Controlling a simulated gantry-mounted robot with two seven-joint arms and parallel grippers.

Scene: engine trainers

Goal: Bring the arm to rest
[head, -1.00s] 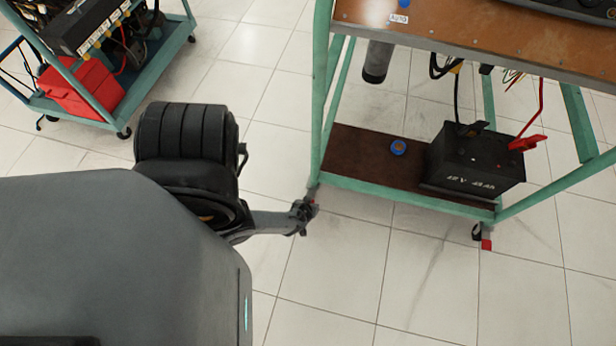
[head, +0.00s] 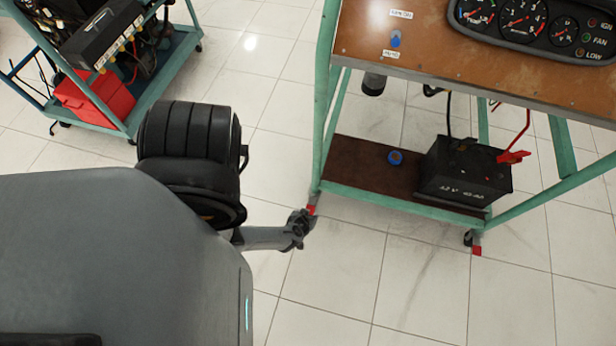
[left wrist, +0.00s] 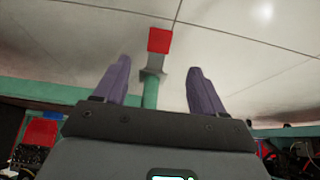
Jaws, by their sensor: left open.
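My left arm comes in from the left in the head view, and its gripper (head: 304,226) hangs over the floor beside the front left leg of the nearer trainer stand. In the left wrist view the two purple fingers of my left gripper (left wrist: 157,88) are spread apart with nothing between them. Past them a green leg with a red end (left wrist: 159,40) shows, apart from the fingers as far as I can tell. My right gripper is in neither view.
The nearer trainer stand (head: 321,92) has a gauge panel (head: 525,22) on top. Its lower shelf (head: 362,165) carries a blue round item (head: 395,158) and a black battery (head: 465,172). Another teal cart (head: 160,85) with a red box (head: 95,98) stands back left. Tiled floor (head: 400,300) is clear in front.

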